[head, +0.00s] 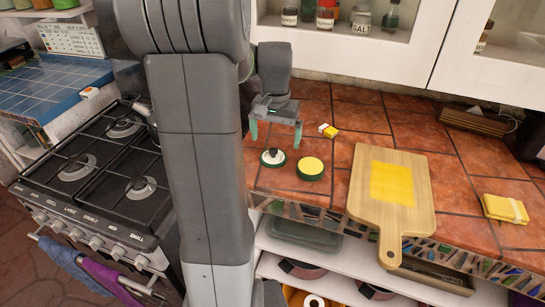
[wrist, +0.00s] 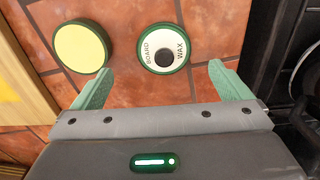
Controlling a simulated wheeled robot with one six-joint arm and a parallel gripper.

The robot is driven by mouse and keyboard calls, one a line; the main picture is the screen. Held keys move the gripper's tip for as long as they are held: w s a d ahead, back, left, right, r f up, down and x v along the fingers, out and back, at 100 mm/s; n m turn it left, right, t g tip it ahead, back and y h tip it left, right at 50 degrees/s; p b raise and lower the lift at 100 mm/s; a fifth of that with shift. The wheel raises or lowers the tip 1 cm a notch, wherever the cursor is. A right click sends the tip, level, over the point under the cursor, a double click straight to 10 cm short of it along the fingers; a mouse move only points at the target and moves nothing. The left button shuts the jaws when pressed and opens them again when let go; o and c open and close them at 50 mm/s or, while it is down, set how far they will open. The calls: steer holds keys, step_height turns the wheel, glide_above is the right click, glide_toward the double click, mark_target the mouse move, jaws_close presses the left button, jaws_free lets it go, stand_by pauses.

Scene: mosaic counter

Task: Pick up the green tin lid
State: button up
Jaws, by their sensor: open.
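The green tin lid (head: 272,157) is a round disc with a green rim, a white face and a dark knob, lying on the tiled counter. In the wrist view the lid (wrist: 180,42) reads "BOARD WAX" around its knob. Beside it is a green tin with a pale yellow top (head: 311,168), also in the wrist view (wrist: 80,47). My gripper (head: 275,133) is open and empty, just behind the lid in the head view. In the wrist view the lid appears ahead of and between my fingertips (wrist: 160,69), apart from both.
A wooden board (head: 419,207) with a yellow patch (head: 392,184) lies to the right. A small yellow-and-white item (head: 328,130) lies behind the tin. A folded yellow cloth (head: 505,209) is at the far right. A black gas stove (head: 95,180) stands left of the counter.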

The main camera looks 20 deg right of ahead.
mark_target(273, 149)
steer(key=f, duration=0.5)
steer(key=shift+w+a+f, duration=0.15)
steer(key=shift+a+f, duration=0.05)
steer(key=shift+f, duration=0.1)
steer(key=shift+c, duration=0.5)
steer(key=c, duration=1)
